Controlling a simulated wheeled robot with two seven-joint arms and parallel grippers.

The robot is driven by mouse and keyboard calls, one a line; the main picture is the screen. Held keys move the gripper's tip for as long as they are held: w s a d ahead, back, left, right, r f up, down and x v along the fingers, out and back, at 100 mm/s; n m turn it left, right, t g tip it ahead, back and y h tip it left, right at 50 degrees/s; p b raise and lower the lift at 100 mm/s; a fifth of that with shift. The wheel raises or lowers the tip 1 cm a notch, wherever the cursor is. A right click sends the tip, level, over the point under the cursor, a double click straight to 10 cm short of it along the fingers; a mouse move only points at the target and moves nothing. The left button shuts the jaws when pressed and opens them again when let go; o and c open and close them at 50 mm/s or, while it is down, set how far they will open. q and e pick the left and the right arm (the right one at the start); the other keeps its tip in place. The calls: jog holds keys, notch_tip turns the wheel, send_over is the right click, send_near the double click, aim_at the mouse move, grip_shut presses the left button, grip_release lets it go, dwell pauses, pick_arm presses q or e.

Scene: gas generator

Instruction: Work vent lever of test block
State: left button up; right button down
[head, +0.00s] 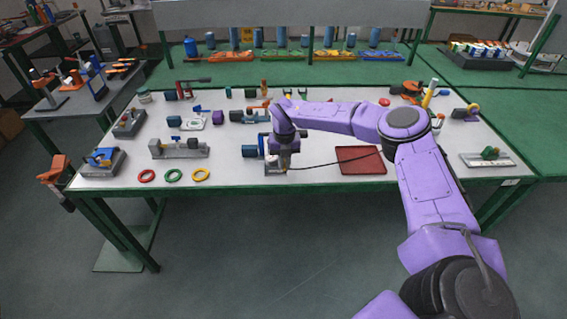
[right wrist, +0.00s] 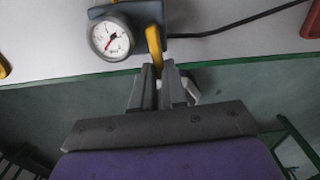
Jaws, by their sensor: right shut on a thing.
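The test block (head: 275,169) stands near the front edge of the white table, below my right gripper (head: 284,158). In the right wrist view the block (right wrist: 138,13) is a blue-grey body cut off by the top edge. A round white gauge with a red needle (right wrist: 110,38) sits on its left. The yellow vent lever (right wrist: 153,40) points down towards the table's front edge. My right gripper (right wrist: 161,76) is shut on the lever's lower end, between its dark fingertips. In the head view my right wrist hides much of the block and lever. My left gripper is not in view.
A dark cable (head: 325,164) runs right from the block towards a red tray (head: 361,160). Red, green and yellow rings (head: 173,175) lie at the front left. A grey fixture (head: 180,149) stands behind them. Several small parts fill the back of the table.

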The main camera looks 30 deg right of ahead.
jog(key=n, duration=0.1)
jog(key=d+n+b, duration=0.1)
jog(key=n+b, duration=0.1)
jog(key=n, duration=0.1)
jog(key=shift+s+d+f, duration=0.15)
jog(key=shift+s+f, duration=0.1)
jog(key=shift+s, duration=0.05)
jog(key=n, duration=0.2)
jog(key=d+n+b, duration=0.1)
jog(key=shift+n, duration=0.4)
jog(key=n, duration=0.1)
jog(key=d+n, duration=0.1)
jog(key=n, duration=0.1)
jog(key=n+b, duration=0.1)
jog(key=shift+w+d, duration=0.2)
jog(key=shift+w, duration=0.05)
jog(key=shift+w+d+r+n+b, duration=0.1)
jog(key=shift+w+d+n+b, duration=0.05)
jog(key=shift+n, duration=0.7)
jog(key=shift+w+d+f+n+b, duration=0.1)
jog(key=shift+w+d+n, duration=0.1)
jog(key=shift+n, duration=0.6)
jog(key=shift+w+d+r+n+b, duration=0.1)
jog(key=shift+w+n+b, duration=0.05)
jog(key=shift+n, duration=0.7)
jog(key=c, duration=1.2)
grip_release()
jog(key=shift+w, duration=0.15)
jog(key=shift+o, duration=0.2)
jog(key=shift+d, duration=0.1)
